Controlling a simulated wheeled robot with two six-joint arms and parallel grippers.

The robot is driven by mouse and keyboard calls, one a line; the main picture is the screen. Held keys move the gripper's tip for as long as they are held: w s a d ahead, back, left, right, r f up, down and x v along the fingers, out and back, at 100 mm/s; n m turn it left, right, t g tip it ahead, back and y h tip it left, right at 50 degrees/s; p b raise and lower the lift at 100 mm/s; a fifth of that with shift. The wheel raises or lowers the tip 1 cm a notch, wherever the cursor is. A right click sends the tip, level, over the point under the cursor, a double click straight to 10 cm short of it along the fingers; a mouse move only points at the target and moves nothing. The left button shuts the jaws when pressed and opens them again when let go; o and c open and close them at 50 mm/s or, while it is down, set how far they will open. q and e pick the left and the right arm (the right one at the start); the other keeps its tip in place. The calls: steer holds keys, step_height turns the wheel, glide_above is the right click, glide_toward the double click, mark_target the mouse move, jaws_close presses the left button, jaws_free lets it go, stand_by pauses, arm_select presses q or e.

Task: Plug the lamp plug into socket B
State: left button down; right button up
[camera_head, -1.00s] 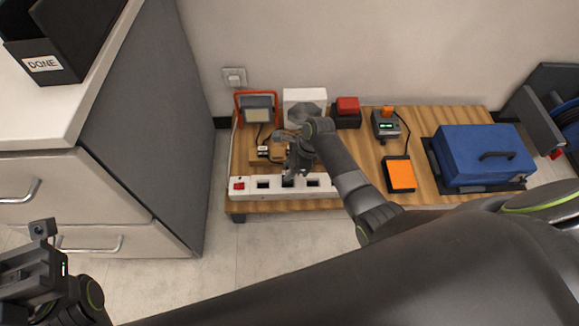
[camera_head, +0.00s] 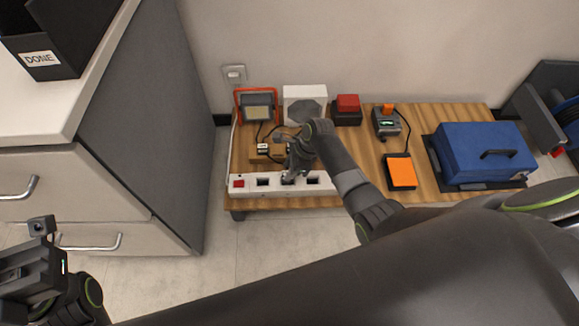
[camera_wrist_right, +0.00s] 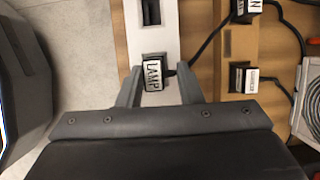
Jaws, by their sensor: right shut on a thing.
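The lamp plug (camera_wrist_right: 155,72), a dark plug with a white LAMP label, sits between the fingers of my right gripper (camera_wrist_right: 158,88) in the right wrist view. The right gripper (camera_head: 289,173) is shut on it, over the white power strip (camera_head: 246,190) in the head view. The strip also shows in the right wrist view (camera_wrist_right: 150,38), with one empty socket beyond the plug. Whether the plug is in a socket or just above one I cannot tell. No socket letters are readable. My left gripper (camera_head: 35,262) is at the lower left, away from the strip; its fingers are unclear.
A wooden block (camera_wrist_right: 250,50) beside the strip holds other labelled black plugs with cables. The work lamp (camera_head: 257,106), white box (camera_head: 305,98), red-topped box (camera_head: 347,108), orange pad (camera_head: 400,171) and blue toolbox (camera_head: 480,150) share the wooden board. A drawer cabinet (camera_head: 80,185) stands left.

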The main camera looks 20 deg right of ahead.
steer(key=shift+f+b, duration=0.3)
steer(key=shift+f, duration=0.55)
steer(key=o, duration=1.1)
